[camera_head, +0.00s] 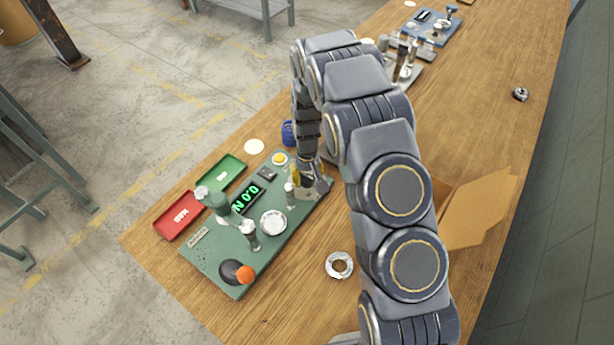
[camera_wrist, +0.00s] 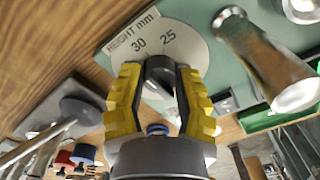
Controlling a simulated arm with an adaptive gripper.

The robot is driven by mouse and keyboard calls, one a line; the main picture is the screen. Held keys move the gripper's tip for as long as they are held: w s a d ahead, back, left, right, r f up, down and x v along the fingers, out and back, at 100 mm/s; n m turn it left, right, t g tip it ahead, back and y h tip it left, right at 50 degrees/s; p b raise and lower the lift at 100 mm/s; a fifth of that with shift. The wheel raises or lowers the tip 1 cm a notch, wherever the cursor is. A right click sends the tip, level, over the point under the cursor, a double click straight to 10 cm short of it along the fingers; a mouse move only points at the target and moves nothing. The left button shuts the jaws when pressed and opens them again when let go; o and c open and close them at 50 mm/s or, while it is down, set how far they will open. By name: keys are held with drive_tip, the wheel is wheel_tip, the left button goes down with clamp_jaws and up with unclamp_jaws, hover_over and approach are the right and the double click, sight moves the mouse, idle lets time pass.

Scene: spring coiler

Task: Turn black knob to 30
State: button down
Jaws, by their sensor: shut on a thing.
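My gripper (camera_wrist: 157,82) has its two yellow fingers shut on the black knob (camera_wrist: 158,68), one finger on each side. The knob stands on a round pale dial plate (camera_wrist: 185,42) marked "HEIGHT mm", with 30 and 25 readable. The fingers hide the rest of the scale, and I cannot tell which number the knob points to. In the head view my gripper (camera_head: 298,176) is low over the right end of the green coiler board (camera_head: 225,262), at the dial plate (camera_head: 312,190). The knob is hidden there by the gripper and arm.
A red tray (camera_head: 180,216) and a green tray (camera_head: 221,176) lie beyond. A metal ring (camera_head: 339,265) and an open cardboard box (camera_head: 475,212) are nearer the right.

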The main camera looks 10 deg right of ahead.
sight(307, 176)
drive_tip(key=shift+f+m, duration=0.1)
drive_tip(key=shift+m, duration=0.3)
drive_tip(key=c, duration=0.6)
unclamp_jaws()
wheel_tip(307, 176, up, 11)
drive_tip(key=shift+r, duration=0.55)
